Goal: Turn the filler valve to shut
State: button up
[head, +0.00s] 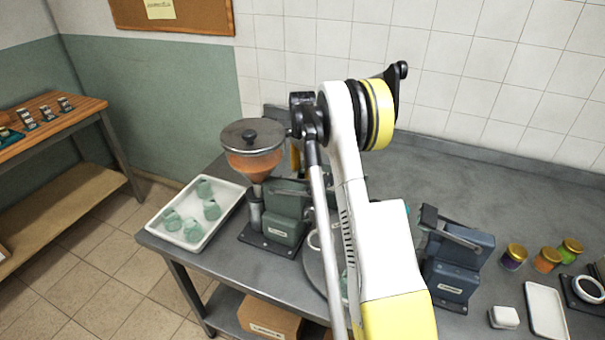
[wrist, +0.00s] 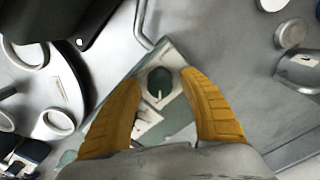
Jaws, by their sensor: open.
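The filler stands on the grey bench in the head view, with a lidded hopper (head: 252,150) of orange contents above a dark green body (head: 274,212). In the wrist view, a round dark green knob (wrist: 158,83) with a white line on it sits on a pale plate; it looks like the filler valve. The line points toward the bottom of the picture. My gripper (wrist: 158,75) is open, its yellow fingers apart on either side of the knob, with nothing held. I cannot tell whether they touch it. My arm hides most of my gripper in the head view.
A white tray (head: 227,196) of greenish jars stands left of the filler. A round turntable with white rings (wrist: 30,53) lies beside the knob. A blue-grey machine (head: 458,262) and several filled jars (head: 547,259) stand to the right. Bare bench lies behind them.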

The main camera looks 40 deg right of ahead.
grip_shut()
